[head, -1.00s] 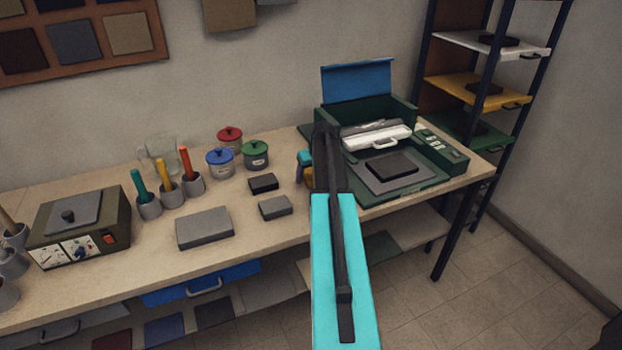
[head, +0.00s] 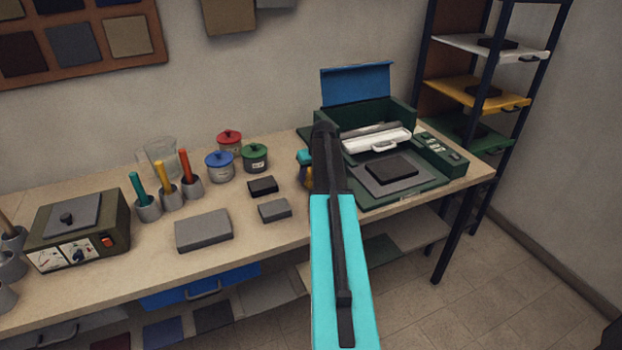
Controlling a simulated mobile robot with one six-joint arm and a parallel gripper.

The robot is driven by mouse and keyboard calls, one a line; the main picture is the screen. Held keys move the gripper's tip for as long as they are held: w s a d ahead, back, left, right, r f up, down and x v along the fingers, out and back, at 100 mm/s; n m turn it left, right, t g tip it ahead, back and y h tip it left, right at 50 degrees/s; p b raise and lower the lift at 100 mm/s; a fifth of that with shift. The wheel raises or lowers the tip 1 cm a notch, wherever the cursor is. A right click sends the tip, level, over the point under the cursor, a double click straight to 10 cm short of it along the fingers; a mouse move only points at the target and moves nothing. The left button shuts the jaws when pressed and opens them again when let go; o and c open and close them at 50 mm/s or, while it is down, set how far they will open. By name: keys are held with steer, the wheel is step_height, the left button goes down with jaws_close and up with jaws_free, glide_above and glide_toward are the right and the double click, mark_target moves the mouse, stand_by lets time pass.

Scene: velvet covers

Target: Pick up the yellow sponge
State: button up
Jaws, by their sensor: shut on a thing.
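My arm reaches over the bench and hides most of my gripper (head: 305,160). Only a small teal part of it shows at the left edge of the dark arm link. A small yellow patch (head: 306,179) shows just below that teal part; it looks like the edge of the yellow sponge, held in the shut jaws. The rest of the sponge and the fingertips are hidden behind the arm. I cannot tell how far it is above the bench (head: 240,245).
A green case (head: 408,105) with a blue lid stands right of my gripper. Lidded pots (head: 220,166), a dark block (head: 263,186) and grey blocks (head: 204,230) lie to the left. Cups with coloured handles (head: 170,197) stand farther left. A shelf rack (head: 480,90) is at right.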

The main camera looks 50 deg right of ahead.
mark_target(311, 175)
steer(key=shift+r+b, duration=1.1)
steer(key=shift+r, duration=3.25)
steer(key=o, duration=0.5)
steer(key=c, duration=0.4)
steer(key=w+a+r+n, duration=0.1)
steer(key=w+a+r, duration=0.15)
steer(key=a, duration=1.05)
steer(key=w+a+r+n+y, duration=0.1)
steer(key=w+a, duration=0.2)
steer(key=a, duration=1.1)
steer(key=w+a+r+n, duration=0.1)
steer(key=w+a+r, duration=0.15)
steer(key=a, duration=1.05)
steer(key=shift+n+y, duration=0.3)
steer(key=shift+n, duration=0.4)
steer(key=a, duration=0.5)
steer(key=s+a, duration=0.1)
steer(key=a, duration=0.4)
steer(key=s+a, duration=0.1)
steer(key=a, duration=0.3)
steer(key=shift+s+a+r, duration=0.2)
steer(key=shift+a+r, duration=0.2)
